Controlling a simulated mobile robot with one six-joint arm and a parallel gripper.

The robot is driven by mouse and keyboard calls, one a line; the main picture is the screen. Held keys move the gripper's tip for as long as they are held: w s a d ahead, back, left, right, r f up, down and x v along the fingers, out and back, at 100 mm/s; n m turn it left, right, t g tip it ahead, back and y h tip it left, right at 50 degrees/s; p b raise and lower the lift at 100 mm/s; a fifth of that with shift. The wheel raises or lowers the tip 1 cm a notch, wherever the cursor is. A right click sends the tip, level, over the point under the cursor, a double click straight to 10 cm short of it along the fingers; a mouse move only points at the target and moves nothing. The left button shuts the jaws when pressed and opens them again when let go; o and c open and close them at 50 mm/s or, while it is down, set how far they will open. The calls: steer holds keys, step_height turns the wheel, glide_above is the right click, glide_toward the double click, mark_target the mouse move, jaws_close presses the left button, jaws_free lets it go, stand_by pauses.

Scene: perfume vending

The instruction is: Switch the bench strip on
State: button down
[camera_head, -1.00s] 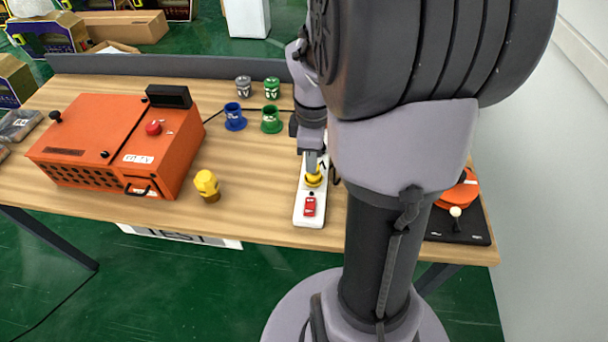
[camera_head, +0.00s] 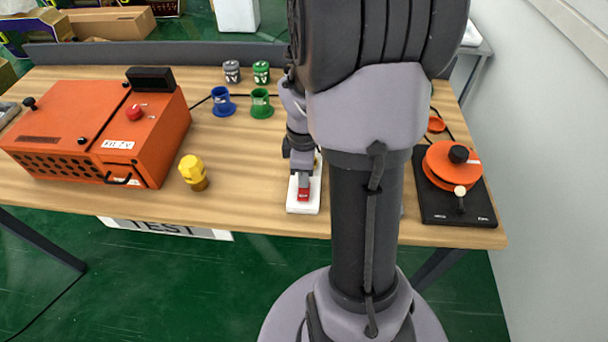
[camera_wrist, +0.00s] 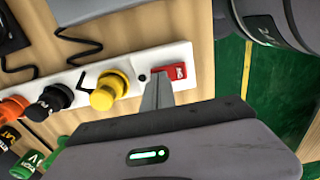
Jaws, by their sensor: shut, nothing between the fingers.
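The white bench strip (camera_head: 303,208) lies on the wooden bench, mostly hidden behind my arm in the head view. Its red rocker switch (camera_head: 303,195) is near the front end. The wrist view shows the strip (camera_wrist: 205,62) with the red switch (camera_wrist: 170,75) at its right end, beside a small dark hole. My gripper (camera_head: 304,181) is shut and empty, pointing down at the switch. In the wrist view my fingertips (camera_wrist: 157,78) overlap the switch's left edge; I cannot tell whether they touch it. I cannot tell whether the switch is lit.
Yellow (camera_wrist: 108,92), black (camera_wrist: 52,98) and orange (camera_wrist: 12,108) plugs sit along the strip. An orange box (camera_head: 95,130) and a yellow-capped bottle (camera_head: 193,172) stand left; blue (camera_head: 223,103) and green (camera_head: 261,104) holders stand behind. A black base (camera_head: 435,205) with an orange disc lies right.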

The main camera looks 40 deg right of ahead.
steer(key=shift+r+p, duration=0.1)
steer(key=shift+p, duration=0.6)
steer(key=shift+w+d+f, duration=0.1)
steer(key=shift+f, duration=0.15)
steer(key=shift+s+a+r, duration=0.3)
steer(key=shift+s+a, duration=0.25)
steer(key=shift+a, duration=0.05)
steer(key=shift+w+r+p, duration=0.1)
steer(key=shift+r+p, duration=0.2)
step_height(320, 180, up, 13)
steer(key=w+d+p, duration=0.1)
steer(key=d+p, duration=0.1)
steer(key=p, duration=0.5)
steer(key=shift+w, duration=0.4)
